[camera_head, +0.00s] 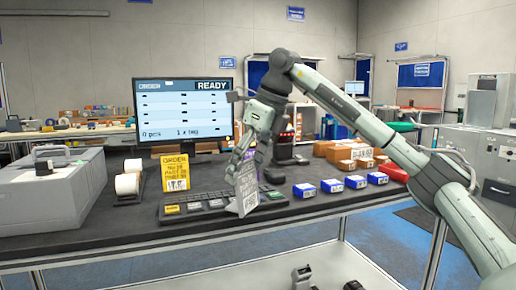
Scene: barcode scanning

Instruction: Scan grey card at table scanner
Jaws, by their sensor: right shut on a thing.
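The grey card (247,190) has printed lines on it and stands upright, slightly tilted, over the right end of the black keyboard. My right gripper (240,164) is shut on its upper part, reaching down from the right. I cannot tell whether the card's lower edge touches the keyboard or table. A dark upright device with red parts (286,138) stands behind my right gripper and is partly hidden by it; I cannot tell if it is the table scanner. The monitor (184,108) reads READY. My left gripper does not show.
A yellow order card (175,172) and a white roll (127,184) stand left of the keyboard (193,204). Several blue-and-white boxes (331,185) line the right front, with brown cartons (347,151) behind. A grey printer-like box (45,190) fills the left end.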

